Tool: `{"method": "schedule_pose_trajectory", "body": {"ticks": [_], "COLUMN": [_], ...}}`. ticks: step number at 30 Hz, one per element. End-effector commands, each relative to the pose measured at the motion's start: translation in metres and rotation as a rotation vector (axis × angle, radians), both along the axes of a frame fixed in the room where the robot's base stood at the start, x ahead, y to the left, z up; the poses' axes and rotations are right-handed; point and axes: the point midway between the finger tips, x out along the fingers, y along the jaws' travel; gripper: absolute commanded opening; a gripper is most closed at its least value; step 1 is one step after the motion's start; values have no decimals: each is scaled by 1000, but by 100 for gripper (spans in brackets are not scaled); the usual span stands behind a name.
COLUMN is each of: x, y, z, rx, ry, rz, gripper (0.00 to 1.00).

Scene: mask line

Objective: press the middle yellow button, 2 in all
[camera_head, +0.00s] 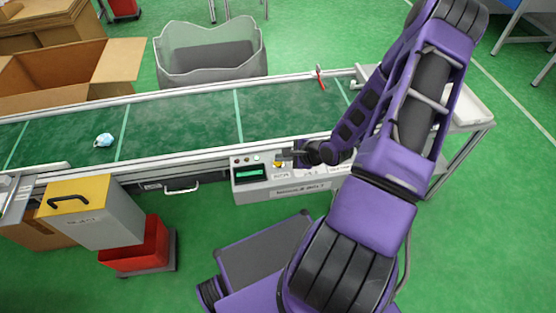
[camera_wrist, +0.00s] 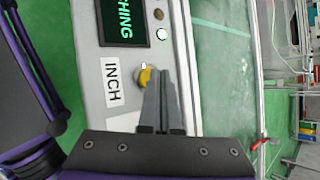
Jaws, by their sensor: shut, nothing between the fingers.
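A yellow button (camera_wrist: 146,77) sits on the grey control panel (camera_wrist: 118,60), beside a label reading "INCH". In the head view the yellow button (camera_head: 277,164) shows just left of my gripper (camera_head: 284,156). In the wrist view my gripper (camera_wrist: 160,72) is shut, with its fingertips at the button and covering part of it. I cannot tell whether the tips touch the button. The panel's display (camera_head: 250,171) is dark with green letters; in the wrist view they end in "HING".
The panel is on the front side of a green conveyor (camera_head: 180,117). A small light-blue item (camera_head: 104,140) lies on the belt. A grey bin (camera_head: 210,60) stands behind it, a red emergency pull (camera_head: 320,78) is at the far rail, and a reject box (camera_head: 95,222) is at left.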

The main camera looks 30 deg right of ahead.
Motion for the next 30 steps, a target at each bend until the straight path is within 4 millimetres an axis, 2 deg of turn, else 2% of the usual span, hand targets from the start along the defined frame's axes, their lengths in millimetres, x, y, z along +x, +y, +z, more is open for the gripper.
{"method": "schedule_pose_trajectory", "body": {"ticks": [5, 19, 30], "x": [0, 0, 0], "y": [0, 0, 0], "z": [11, 14, 48], "rx": [2, 1, 2], "ry": [0, -1, -1], "rz": [-1, -1, -1], "gripper": [0, 0, 0]}}
